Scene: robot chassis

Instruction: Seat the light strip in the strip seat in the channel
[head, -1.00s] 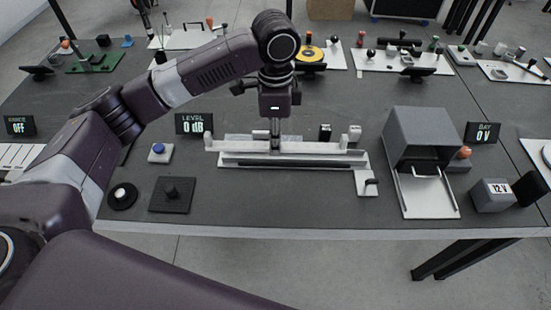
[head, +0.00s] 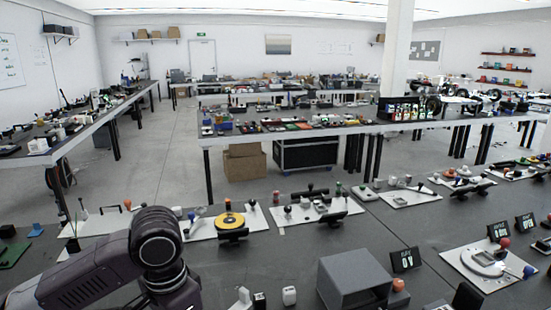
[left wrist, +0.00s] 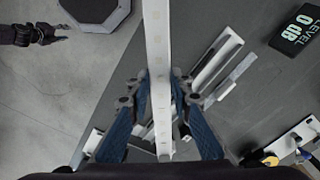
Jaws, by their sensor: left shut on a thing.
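The light strip is a long white bar (left wrist: 158,45) that runs top to bottom through the left wrist view. My left gripper (left wrist: 160,92) is shut on it, with one blue-padded finger on each side. The channel (left wrist: 213,62), a pale long rail, lies aslant on the table below the strip in that view, apart from it. Part of the channel is hidden behind the strip and fingers. In the head view my left arm (head: 158,245) shows at the lower left, but its gripper is below the frame. A dark gripper, seemingly my right one (left wrist: 42,34), shows small over the floor.
In the head view a grey box (head: 353,280) stands right of the small white block (head: 289,295) at the bottom edge. The level display (left wrist: 297,28) lies at upper right in the left wrist view. Boards with other fixtures (head: 228,222) stand farther back.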

